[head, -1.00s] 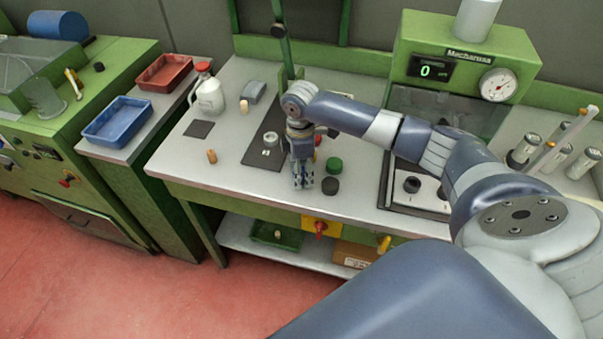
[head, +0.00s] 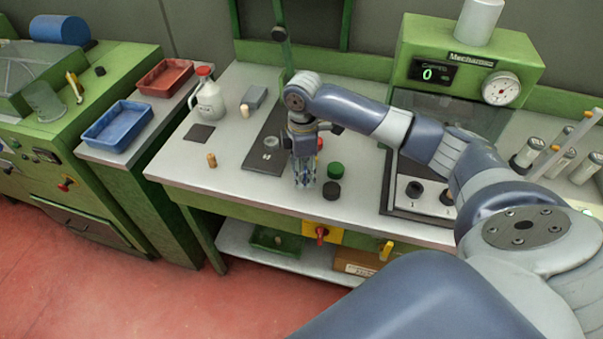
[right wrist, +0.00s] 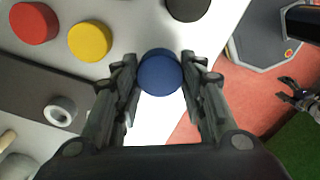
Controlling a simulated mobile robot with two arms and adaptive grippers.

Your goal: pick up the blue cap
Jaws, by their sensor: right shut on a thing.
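The blue cap (right wrist: 160,72) is round and sits between the two fingertips in the right wrist view. My right gripper (right wrist: 160,78) is shut on it, one finger at each side. In the head view the right gripper (head: 304,178) points down near the front of the bench, left of the black cap (head: 331,190), and its fingers largely hide the blue cap. I cannot tell whether the cap touches the bench top. A dark claw-like shape at the right edge of the right wrist view may be my left gripper (right wrist: 297,97); its opening is unclear.
Beside the gripper are a green cap (head: 335,169) and a red cap (right wrist: 34,22). A yellow cap (right wrist: 90,41) shows in the wrist view. A cork (head: 212,160) stands left on the bench (head: 240,179). A jug (head: 208,98) stands behind.

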